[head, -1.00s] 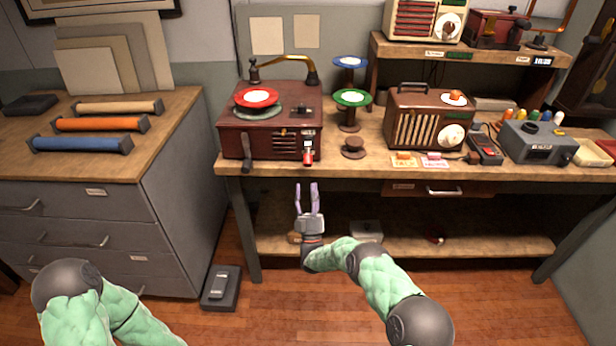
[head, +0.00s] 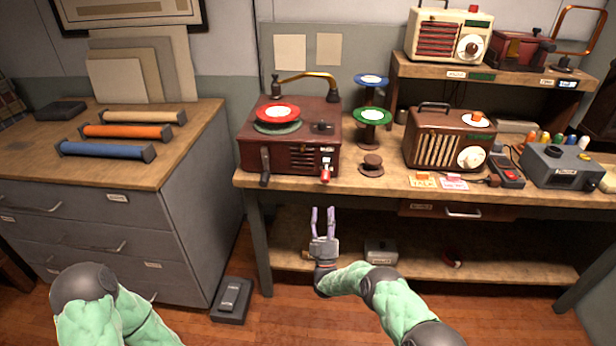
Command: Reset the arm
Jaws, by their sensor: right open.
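My right gripper (head: 322,222) is open and empty, its two lilac fingers pointing up in the head view. It is in front of the wooden workbench (head: 390,186), below the level of its top and clear of the record player. My right arm (head: 385,293) is bent and reaches in from the lower right. My left arm (head: 100,305) shows at the lower left, but its gripper is out of the picture.
A dark red record player (head: 290,150) stands at the workbench's left end. A brown radio (head: 448,138) stands right of the spool stand (head: 370,115). A grey drawer cabinet (head: 100,225) is at left. A foot pedal (head: 231,298) lies on the open floor.

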